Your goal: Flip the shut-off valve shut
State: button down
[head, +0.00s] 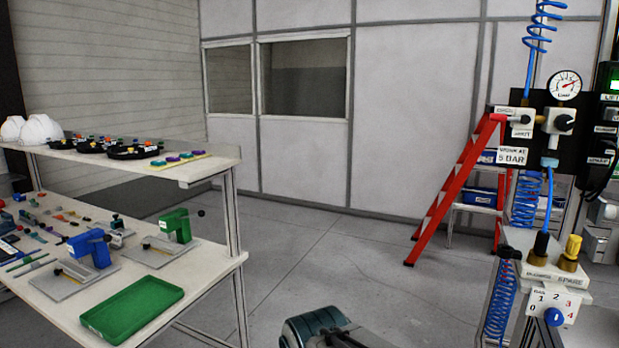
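A black panel (541,135) at the right carries a round pressure gauge (565,85) with a red needle. Below and left of the gauge are pale valve bodies, one of them (514,115) with small labels beside it that I cannot read with certainty. This is probably the shut-off valve; its lever position is too small to tell. A sign reading 5 BAR (511,155) hangs below it. Another pale fitting (558,121) with a dark knob sits under the gauge. Part of my arm shows at the bottom centre, but my gripper is not in view.
A red stepladder (457,190) stands left of the panel. A dial block (551,309) and a yellow fitting (571,253) sit below the panel, with blue coiled hoses (525,200). A workbench (218,262) with a green tray (133,309) stands left. Middle floor (320,255) is clear.

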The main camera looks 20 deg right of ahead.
aim_at(525, 119)
jog(key=z, duration=0.65)
jog(key=i, duration=0.9)
jog(key=z, duration=0.5)
